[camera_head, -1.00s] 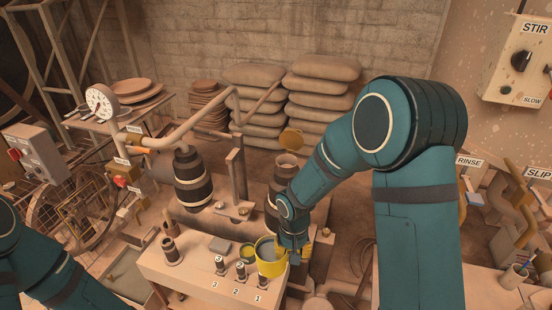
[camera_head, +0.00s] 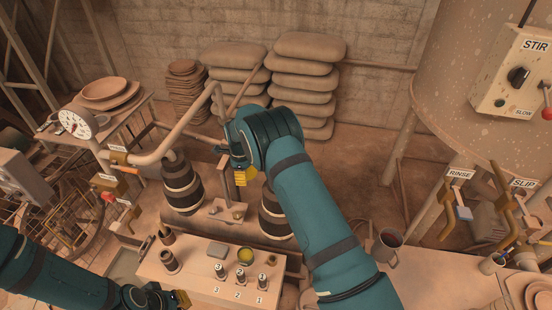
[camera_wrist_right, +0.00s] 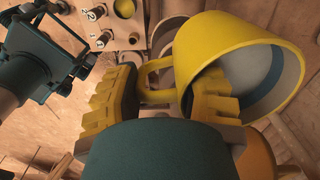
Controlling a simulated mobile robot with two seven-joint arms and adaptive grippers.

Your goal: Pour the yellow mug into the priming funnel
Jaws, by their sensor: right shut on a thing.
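The yellow mug (camera_wrist_right: 225,60) is large in the right wrist view, its rim facing right and its pale inside showing. My right gripper (camera_wrist_right: 160,98) is shut on the mug's handle, with yellow ridged fingers on either side of it. In the head view my right gripper (camera_head: 244,177) is raised beside the dark banded barrels, above and behind the bench. The mug cannot be made out there. I cannot pick out the priming funnel; my right arm covers part of that area. My left gripper (camera_head: 170,298) is low at the bottom left; its jaw opening is unclear.
The bench (camera_head: 190,282) holds numbered plugs, a small pot with yellowish content (camera_head: 245,256) and dark cylinders. Banded barrels (camera_head: 182,184) and a pipe stand behind it. A grey mug (camera_head: 387,246) stands at right, near the rinse and slip valves.

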